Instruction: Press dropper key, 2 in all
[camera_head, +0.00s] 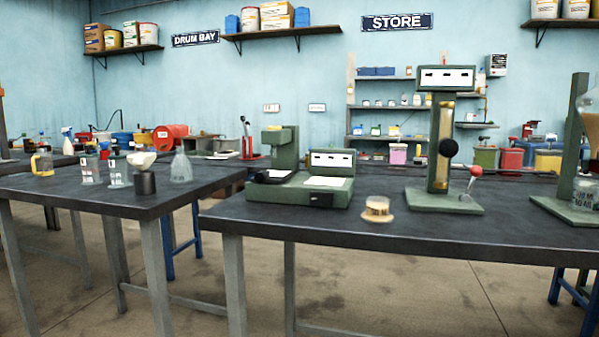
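No part is clearly labelled as a dropper key. A low green bench device (300,192) stands on the near dark table. It has an upright post with an overhanging head (277,137), a black round pad under the head, a white-faced panel (332,159) and a small dark part (321,198) on its front, possibly a key. To its right, a tall green stand (440,197) carries a white display box (445,78), a gold-coloured column, a black knob (448,147) and a red-balled lever (476,171). My gripper is not in view.
A small round container (377,209) sits near the front edge of the near table (350,230). Another green stand (570,212) with glassware is at the right edge. The left table (60,190) holds beakers, a conical flask (181,166) and a black cup (145,183).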

